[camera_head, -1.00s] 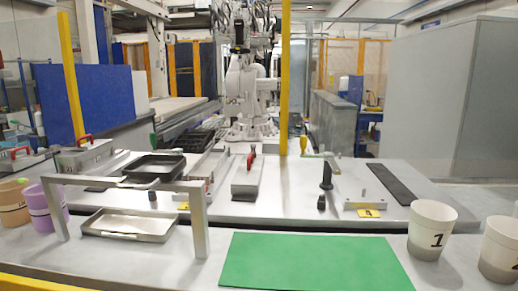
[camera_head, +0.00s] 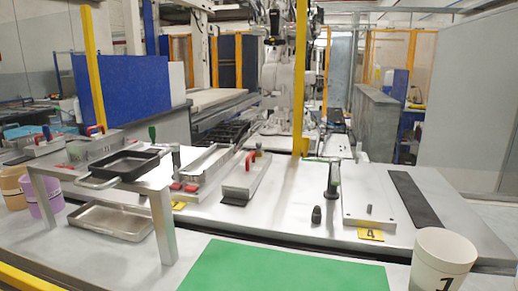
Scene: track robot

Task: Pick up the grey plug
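A small dark grey plug-like piece (camera_head: 316,215) stands upright on the white worktop, right of the centre. A smaller grey peg (camera_head: 369,209) stands on a pale plate (camera_head: 376,190) to its right, by a yellow label marked 4. I cannot tell for sure which of the two is the grey plug. Both are uncovered, with nothing gripping them. I see no gripper that I can tell is mine.
A black upright handle (camera_head: 332,182) stands close behind the dark piece. A green mat (camera_head: 280,270) lies in front, with a cup (camera_head: 443,258) to its right. A metal frame (camera_head: 163,225), trays and red-handled boxes fill the left. A yellow post (camera_head: 299,80) rises behind.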

